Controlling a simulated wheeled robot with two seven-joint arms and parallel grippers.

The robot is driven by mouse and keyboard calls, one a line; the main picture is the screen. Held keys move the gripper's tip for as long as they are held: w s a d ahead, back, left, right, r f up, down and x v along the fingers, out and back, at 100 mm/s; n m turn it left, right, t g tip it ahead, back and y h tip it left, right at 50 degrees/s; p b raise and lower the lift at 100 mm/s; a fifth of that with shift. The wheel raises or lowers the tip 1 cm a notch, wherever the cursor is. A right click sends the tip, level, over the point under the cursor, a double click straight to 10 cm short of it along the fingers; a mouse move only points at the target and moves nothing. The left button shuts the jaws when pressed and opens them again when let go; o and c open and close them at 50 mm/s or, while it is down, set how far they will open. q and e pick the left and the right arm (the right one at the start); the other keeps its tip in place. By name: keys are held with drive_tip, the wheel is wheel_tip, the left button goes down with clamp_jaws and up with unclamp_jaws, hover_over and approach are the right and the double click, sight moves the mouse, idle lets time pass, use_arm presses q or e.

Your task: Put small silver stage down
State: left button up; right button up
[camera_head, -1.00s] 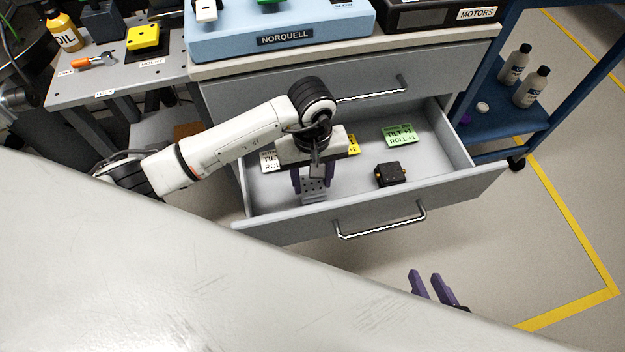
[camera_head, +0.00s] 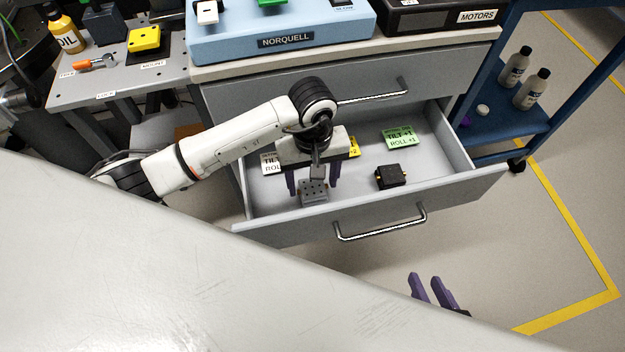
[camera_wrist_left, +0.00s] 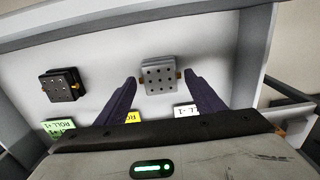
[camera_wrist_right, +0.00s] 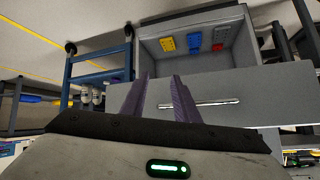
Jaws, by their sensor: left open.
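The small silver stage (camera_head: 314,191) lies on the drawer floor near the drawer's front left. It is a grey block with a grid of holes, and it also shows in the left wrist view (camera_wrist_left: 159,75). My left gripper (camera_head: 313,186) is over it, pointing down into the drawer. Its purple fingers are spread on either side of the stage, with visible gaps in the left wrist view. My right gripper (camera_head: 433,287) is away from the drawer, low in the head view. Its two purple fingers stand apart with nothing between them in the right wrist view (camera_wrist_right: 160,88).
The open drawer (camera_head: 440,196) also holds a black stage (camera_head: 390,175), a green label card (camera_head: 399,137), a yellow card (camera_head: 354,147) and a white card (camera_head: 270,163). Drawer walls surround the left gripper. A blue cart (camera_head: 495,130) stands right. A grey surface (camera_head: 180,270) fills the lower left.

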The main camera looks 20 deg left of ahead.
sight(313, 187)
use_arm(q)
wheel_tip(313, 187, up, 11)
drive_tip(key=p, duration=0.2)
drive_tip(key=shift+r, duration=0.15)
idle(2.7)
